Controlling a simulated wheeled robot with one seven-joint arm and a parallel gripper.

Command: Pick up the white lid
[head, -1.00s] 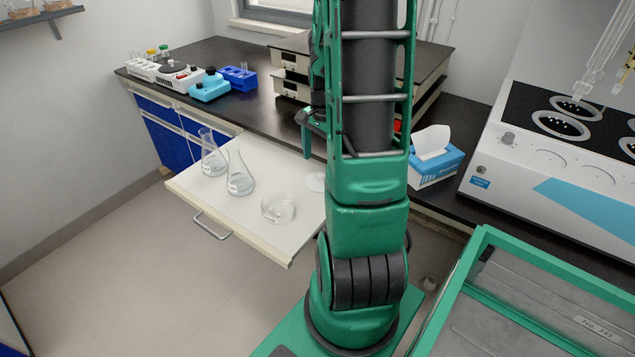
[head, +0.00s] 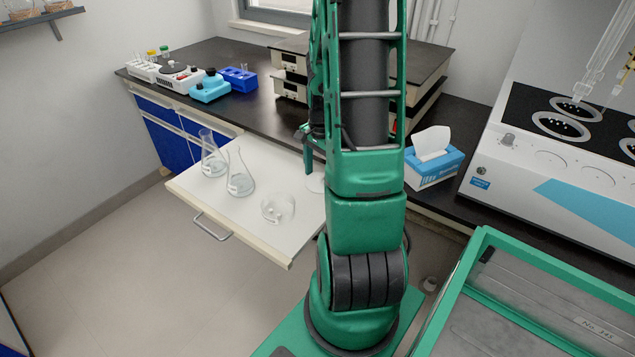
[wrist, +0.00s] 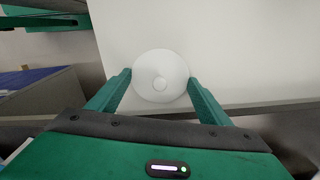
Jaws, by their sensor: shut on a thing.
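The white lid (wrist: 161,70) is a round disc with a small knob in its middle. In the wrist view my gripper (wrist: 160,78) has one finger at each side of it, and the fingers are shut on its rim. In the head view the lid (head: 315,184) shows on the pulled-out white drawer top, partly hidden by my arm. My gripper (head: 309,168) comes down to it there. I cannot tell whether the lid is lifted off the surface.
Two glass flasks (head: 240,180) (head: 212,160) and a clear glass dish (head: 277,208) stand on the drawer top (head: 215,203) left of the lid. A blue tissue box (head: 434,166) is on the dark bench right of my arm. Bench devices (head: 210,88) stand at the back left.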

